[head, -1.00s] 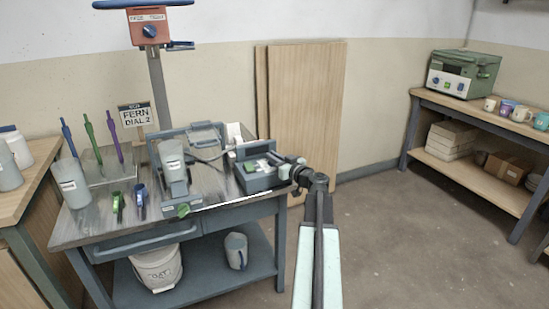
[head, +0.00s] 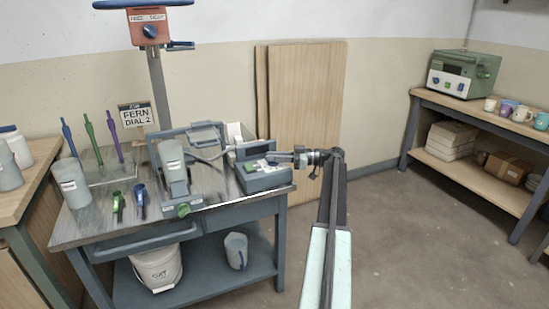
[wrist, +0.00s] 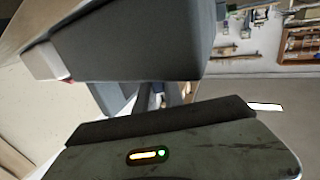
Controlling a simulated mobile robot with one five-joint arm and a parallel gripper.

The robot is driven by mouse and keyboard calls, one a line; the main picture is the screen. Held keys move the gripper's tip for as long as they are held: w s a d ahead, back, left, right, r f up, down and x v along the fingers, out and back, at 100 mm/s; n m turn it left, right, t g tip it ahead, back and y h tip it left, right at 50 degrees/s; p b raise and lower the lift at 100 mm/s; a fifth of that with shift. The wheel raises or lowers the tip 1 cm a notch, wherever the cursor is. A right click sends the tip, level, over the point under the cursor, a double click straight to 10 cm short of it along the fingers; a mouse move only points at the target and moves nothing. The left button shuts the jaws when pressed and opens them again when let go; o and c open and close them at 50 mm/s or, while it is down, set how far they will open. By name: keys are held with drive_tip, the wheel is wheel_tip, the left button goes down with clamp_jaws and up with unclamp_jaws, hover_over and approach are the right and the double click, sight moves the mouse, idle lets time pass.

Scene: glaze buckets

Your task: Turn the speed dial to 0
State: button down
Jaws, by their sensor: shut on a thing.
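A dark grey control box (head: 265,181) sits at the right end of the metal bench. Its sloped top carries pale and green details too small to read. My gripper (head: 284,157) reaches in from the right, low over the box's top right part. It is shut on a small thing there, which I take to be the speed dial. The jaws hide that dial, and its setting cannot be read. In the wrist view a large dark grey block (wrist: 140,45) fills the top and a greenish panel with lit marks (wrist: 190,153) the bottom. The grip itself does not show there.
A stand with a grey cup (head: 172,158) and a green knob (head: 183,210) is left of the box. A red mixer head (head: 150,30) stands on a column behind. The floor to the right is clear.

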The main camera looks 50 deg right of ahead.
drive_tip(key=shift+s+f+n+g+y, duration=0.1)
drive_tip(key=shift+n+g+y, duration=0.7)
drive_tip(key=shift+g+y, duration=0.1)
drive_tip(key=shift+a+g, duration=0.15)
drive_tip(key=shift+g, duration=0.15)
drive_tip(key=c, duration=1.4)
unclamp_jaws()
drive_tip(key=shift+c, duration=0.2)
drive_tip(key=shift+s+d, duration=0.2)
drive_tip(key=shift+d, duration=0.25)
drive_tip(key=v, duration=0.7)
drive_tip(key=shift+a, duration=0.1)
